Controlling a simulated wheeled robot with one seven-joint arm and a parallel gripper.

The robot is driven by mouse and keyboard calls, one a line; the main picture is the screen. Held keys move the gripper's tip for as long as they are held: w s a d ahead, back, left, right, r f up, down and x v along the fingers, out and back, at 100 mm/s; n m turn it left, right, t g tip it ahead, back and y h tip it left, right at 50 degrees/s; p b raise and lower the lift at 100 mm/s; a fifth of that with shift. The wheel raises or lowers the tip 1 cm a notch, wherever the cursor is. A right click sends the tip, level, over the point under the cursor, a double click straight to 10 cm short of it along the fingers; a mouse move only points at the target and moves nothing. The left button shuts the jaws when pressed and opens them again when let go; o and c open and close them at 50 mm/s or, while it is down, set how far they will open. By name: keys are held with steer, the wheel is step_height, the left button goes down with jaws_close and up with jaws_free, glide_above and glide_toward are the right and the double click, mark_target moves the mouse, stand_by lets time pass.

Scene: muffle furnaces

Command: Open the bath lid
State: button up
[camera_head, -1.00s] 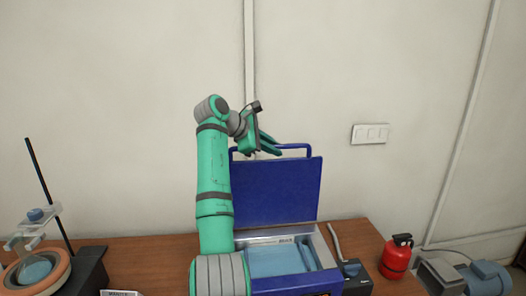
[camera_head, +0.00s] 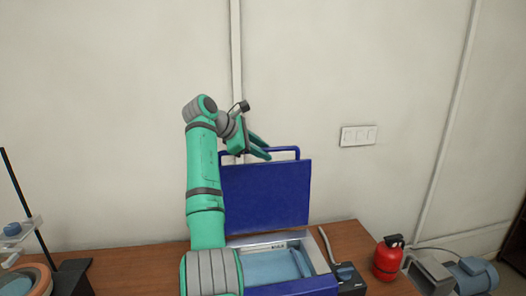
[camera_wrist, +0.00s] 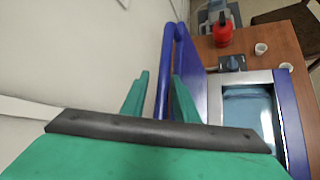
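The bath is a blue box with a metal-rimmed opening and light blue water (camera_head: 270,267); the water also shows in the wrist view (camera_wrist: 248,108). Its dark blue lid (camera_head: 266,194) stands upright at the back, so the bath is open. The lid's blue bar handle (camera_head: 285,149) runs along its top edge. My gripper (camera_head: 262,150) is at this handle. In the wrist view the handle (camera_wrist: 164,75) passes between the two green fingers of my gripper (camera_wrist: 160,97), with gaps showing on both sides. My arm hides the bath's left side.
A red canister (camera_head: 388,260) and a grey-blue motor (camera_head: 472,276) stand to the right on the wooden table (camera_head: 140,266). A stand with a clay-coloured bowl (camera_head: 38,272) is at left. The wall (camera_head: 110,120) rises close behind the lid.

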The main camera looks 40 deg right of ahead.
steer(key=shift+w+a+f, duration=0.1)
steer(key=shift+a+f, duration=0.05)
steer(key=shift+f, duration=0.15)
steer(key=v, duration=1.1)
steer(key=shift+d+r, duration=0.25)
